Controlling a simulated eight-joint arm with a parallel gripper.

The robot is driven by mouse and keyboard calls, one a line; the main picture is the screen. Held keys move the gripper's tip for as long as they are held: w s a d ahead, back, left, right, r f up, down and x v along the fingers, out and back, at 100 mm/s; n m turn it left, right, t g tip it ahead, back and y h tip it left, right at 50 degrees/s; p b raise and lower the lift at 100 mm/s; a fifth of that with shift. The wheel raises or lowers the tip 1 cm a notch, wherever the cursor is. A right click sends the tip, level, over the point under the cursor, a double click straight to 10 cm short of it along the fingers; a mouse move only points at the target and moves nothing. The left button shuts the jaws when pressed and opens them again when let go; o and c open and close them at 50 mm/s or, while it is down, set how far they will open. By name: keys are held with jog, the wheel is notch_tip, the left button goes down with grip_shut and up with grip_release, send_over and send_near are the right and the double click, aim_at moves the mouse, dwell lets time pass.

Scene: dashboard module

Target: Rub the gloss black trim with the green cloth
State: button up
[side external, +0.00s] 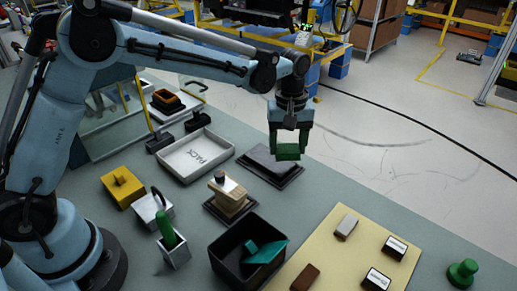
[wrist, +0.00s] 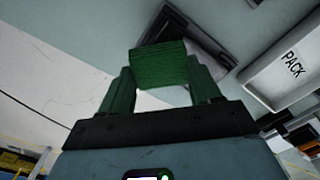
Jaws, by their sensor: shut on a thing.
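My gripper (side external: 288,150) is shut on the green cloth (side external: 287,152), a folded block-like pad between its fingers. The cloth also shows between the fingers in the wrist view (wrist: 160,64). The gloss black trim (side external: 262,160) is a dark flat piece lying on a black base at the back of the bench, right of the white tray. The cloth is over the trim's right end in the side view; I cannot tell whether they touch. In the wrist view the cloth hides part of the trim (wrist: 207,47), which shows grey with reflections.
A white tray marked PACK (side external: 207,163) is left of the trim. In front are a wooden block on a black base (side external: 229,198), a black bin (side external: 226,262) with a teal thing inside, and a cream mat (side external: 335,262) with several small blocks. A green knob (side external: 462,272) stands far right.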

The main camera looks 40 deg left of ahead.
jog(key=shift+r, duration=2.2)
